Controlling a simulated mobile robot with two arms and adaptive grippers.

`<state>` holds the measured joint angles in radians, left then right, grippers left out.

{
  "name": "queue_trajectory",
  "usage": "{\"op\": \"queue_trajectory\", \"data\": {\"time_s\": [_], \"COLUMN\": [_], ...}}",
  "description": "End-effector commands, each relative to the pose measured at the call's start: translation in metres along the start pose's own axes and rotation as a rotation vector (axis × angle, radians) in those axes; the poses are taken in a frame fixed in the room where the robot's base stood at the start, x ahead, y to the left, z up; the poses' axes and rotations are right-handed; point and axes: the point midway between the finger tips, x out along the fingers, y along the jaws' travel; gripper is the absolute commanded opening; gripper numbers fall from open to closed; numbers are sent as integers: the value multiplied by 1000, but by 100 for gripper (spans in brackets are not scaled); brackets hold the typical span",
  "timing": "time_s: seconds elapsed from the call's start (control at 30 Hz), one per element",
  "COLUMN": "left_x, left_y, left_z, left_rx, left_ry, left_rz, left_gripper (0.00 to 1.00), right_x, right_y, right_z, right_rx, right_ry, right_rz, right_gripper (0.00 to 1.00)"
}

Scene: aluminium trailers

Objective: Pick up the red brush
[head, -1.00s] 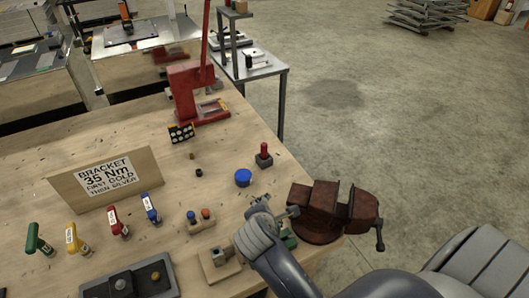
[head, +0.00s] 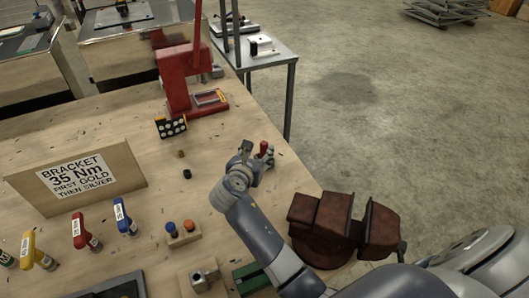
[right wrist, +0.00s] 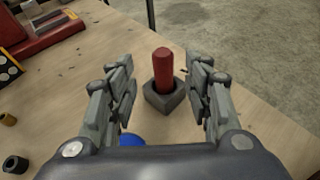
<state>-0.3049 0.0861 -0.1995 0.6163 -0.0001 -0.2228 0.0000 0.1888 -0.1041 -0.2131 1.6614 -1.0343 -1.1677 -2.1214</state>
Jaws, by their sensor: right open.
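The red brush shows as an upright red handle (head: 264,148) near the right edge of the wooden bench. In the right wrist view the red handle (right wrist: 162,70) stands in a dark grey square block (right wrist: 166,98); any bristles are hidden. My right gripper (head: 256,155) is open at the brush. In the right wrist view its fingers (right wrist: 163,80) are spread left and right of the handle, with a gap on both sides. I cannot tell whether the fingertips are level with it. My left gripper is not in view.
A dark red vise (head: 335,225) stands at the bench edge beside my right arm. A red press (head: 190,85) stands further back. Small screwdriver-like tools (head: 78,230) stand at left.

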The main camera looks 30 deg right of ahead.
Motion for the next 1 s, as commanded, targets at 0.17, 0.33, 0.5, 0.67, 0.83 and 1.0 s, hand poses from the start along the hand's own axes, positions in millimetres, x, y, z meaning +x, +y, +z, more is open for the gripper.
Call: {"op": "queue_trajectory", "data": {"time_s": [0.17, 0.33, 0.5, 0.67, 0.83, 1.0], "left_x": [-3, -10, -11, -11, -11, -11], "left_y": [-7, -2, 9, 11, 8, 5], "left_z": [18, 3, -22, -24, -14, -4], "left_rx": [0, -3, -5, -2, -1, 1], "left_ry": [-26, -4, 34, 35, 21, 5], "left_rz": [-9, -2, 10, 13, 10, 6], "left_gripper": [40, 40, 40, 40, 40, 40], "right_x": [13, 35, 56, 61, 61, 61], "right_y": [-1, -4, -4, -4, -4, -4], "right_z": [0, -5, -7, -8, -8, -8], "right_rx": [1, 1, 3, 3, 3, 3], "right_ry": [1, 2, 1, 2, 2, 2], "right_rz": [-1, -2, -1, 1, 1, 1], "right_gripper": [46, 46, 46, 46, 44, 6]}}
